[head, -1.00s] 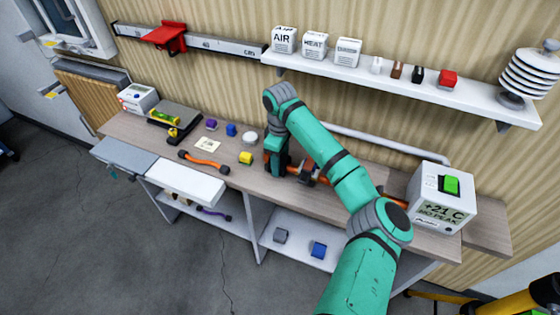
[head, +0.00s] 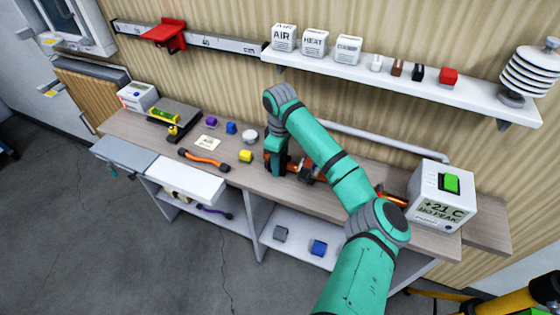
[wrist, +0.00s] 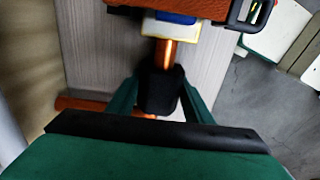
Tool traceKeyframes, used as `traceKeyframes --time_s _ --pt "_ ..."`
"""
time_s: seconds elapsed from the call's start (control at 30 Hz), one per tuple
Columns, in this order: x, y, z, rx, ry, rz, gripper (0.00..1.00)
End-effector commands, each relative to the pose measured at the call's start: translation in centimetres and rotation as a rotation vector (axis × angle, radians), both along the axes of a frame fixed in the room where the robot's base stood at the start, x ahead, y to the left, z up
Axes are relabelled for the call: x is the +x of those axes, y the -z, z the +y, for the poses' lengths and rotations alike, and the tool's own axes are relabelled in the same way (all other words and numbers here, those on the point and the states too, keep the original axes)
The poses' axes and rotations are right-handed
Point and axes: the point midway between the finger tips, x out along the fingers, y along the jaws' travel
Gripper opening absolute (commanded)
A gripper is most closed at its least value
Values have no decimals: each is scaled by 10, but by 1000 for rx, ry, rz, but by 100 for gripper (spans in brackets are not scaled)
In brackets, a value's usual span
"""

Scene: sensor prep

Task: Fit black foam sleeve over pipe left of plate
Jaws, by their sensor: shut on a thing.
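In the wrist view, the black foam sleeve (wrist: 160,90) is between the two teal fingers of my gripper (wrist: 158,98), which is shut on it. The orange copper pipe (wrist: 167,54) comes out of the sleeve's far end, in line with it, and some orange shows at the near end. The sleeve appears to be around the pipe, but its near end is partly hidden. Past the pipe is a white and blue fitting with a yellow edge (wrist: 170,27). In the head view, my gripper (head: 277,166) is low over the bench, and my arm hides most of the pipe and plate.
A white display box (head: 440,195) stands at the right. A wall shelf (head: 400,88) runs above.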

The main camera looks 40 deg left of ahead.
Motion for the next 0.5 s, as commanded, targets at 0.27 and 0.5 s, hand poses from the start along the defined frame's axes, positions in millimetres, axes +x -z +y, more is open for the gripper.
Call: traceKeyframes --time_s 0.27,0.5 --pt "0 0 0 0 0 0 22" --pt "0 0 0 0 0 0 68"
